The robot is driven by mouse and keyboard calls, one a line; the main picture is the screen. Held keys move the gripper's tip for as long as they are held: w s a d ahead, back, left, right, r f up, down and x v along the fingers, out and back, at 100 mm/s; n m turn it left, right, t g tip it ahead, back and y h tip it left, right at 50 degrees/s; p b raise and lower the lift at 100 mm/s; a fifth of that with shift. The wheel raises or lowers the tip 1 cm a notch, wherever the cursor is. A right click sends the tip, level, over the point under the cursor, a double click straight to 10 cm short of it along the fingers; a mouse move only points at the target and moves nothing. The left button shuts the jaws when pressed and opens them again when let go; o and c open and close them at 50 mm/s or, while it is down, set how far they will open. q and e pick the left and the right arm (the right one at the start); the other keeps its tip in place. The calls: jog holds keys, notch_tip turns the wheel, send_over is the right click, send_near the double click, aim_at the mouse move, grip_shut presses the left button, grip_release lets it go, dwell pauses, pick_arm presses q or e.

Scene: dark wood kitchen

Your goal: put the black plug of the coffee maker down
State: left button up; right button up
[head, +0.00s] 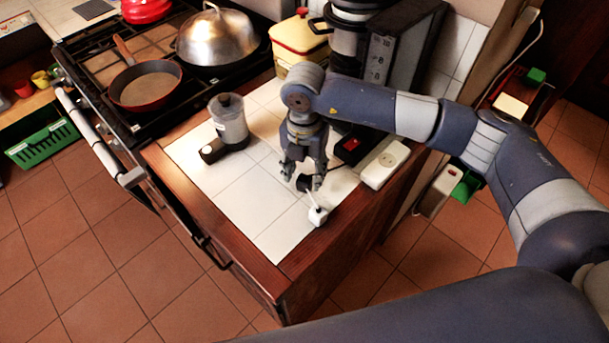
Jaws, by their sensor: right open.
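The black plug (304,184) lies low at the fingertips of my right gripper (302,180), over the white tiled counter (262,208). My right gripper points down and is open. The fingers partly hide the plug, and I cannot tell whether they touch it. A black and silver appliance (347,38), which looks like the coffee maker, stands at the back of the counter, partly behind my right arm. My left gripper is not in view.
A white plug (317,216) lies close in front, near the counter's wooden edge. A white socket block (384,166) and a red-switched black box (348,147) are to the right. A clear-topped grinder (229,120) stands left. The front-left tiles are clear.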

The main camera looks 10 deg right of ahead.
aim_at(304, 178)
notch_tip(304, 178, up, 10)
jog(key=b, duration=0.2)
dwell(0.5)
